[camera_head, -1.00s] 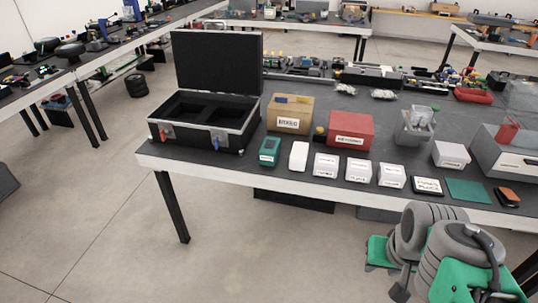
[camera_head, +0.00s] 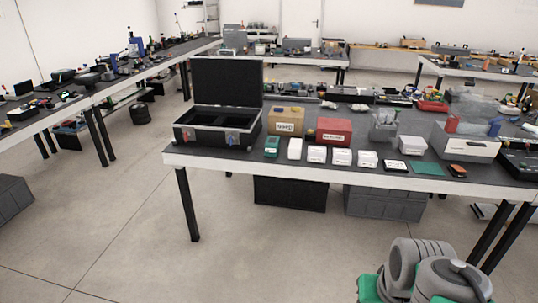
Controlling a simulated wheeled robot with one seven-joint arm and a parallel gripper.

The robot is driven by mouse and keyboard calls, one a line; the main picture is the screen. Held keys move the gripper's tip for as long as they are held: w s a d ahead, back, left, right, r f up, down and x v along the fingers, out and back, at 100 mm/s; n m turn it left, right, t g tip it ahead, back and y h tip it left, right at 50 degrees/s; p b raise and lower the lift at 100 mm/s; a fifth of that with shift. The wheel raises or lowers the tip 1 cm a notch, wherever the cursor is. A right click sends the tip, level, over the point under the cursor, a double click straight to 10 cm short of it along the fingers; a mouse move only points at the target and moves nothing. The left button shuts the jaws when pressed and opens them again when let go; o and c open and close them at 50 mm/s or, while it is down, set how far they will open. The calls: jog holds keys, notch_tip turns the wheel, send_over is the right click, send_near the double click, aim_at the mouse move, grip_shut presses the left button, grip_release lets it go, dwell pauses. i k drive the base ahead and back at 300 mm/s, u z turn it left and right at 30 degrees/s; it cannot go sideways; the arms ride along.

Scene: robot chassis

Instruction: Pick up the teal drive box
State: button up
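A small teal box (camera_head: 272,147) with a pale label stands near the front edge of the dark-topped table. It is just right of the open black case and left of a white box. Nothing touches it from above. A flat teal plate (camera_head: 427,168) lies further right on the same table. Part of my arm, grey with green parts, shows at the bottom right, well apart from the teal box. My gripper's fingers cannot be seen.
The open black case (camera_head: 217,137) stands at the table's left end. A cardboard box (camera_head: 286,122), a red box (camera_head: 334,131) and several white boxes stand close by. Dark crates (camera_head: 290,193) sit under the table (camera_head: 240,166). The floor (camera_head: 110,225) in front is clear.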

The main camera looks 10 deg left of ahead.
aim_at(272, 143)
jog(key=u, duration=0.75)
jog(key=i, duration=0.65)
jog(key=u, duration=1.35)
jog(key=i, duration=1.75)
jog(key=z, duration=0.65)
jog(key=i, duration=0.7)
jog(key=z, duration=1.4)
jog(key=i, duration=0.8)
jog(key=z, duration=0.1)
